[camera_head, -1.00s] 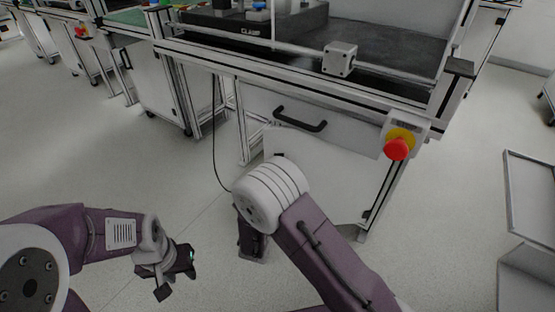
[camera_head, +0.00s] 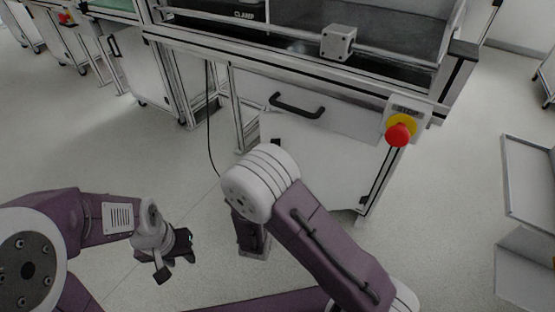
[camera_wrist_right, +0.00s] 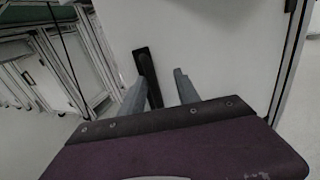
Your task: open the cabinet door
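The white cabinet door (camera_head: 320,165) is below a drawer in the workbench, partly hidden by my right arm in the head view. In the right wrist view the door (camera_wrist_right: 215,50) fills the middle and looks closed. Its dark upright handle (camera_wrist_right: 147,75) lies ahead, between the two finger tips and nearer the left one; contact cannot be told. My right gripper (camera_wrist_right: 160,77) is open, its fingers apart; in the head view it is hidden behind the arm. My left gripper (camera_head: 178,262) hangs over bare floor, open and empty, away from the cabinet.
Above the door is a drawer with a black bar handle (camera_head: 296,106). A red stop button (camera_head: 398,134) on a yellow base sits at the bench's right corner. Grey shelving (camera_head: 530,180) stands at the right.

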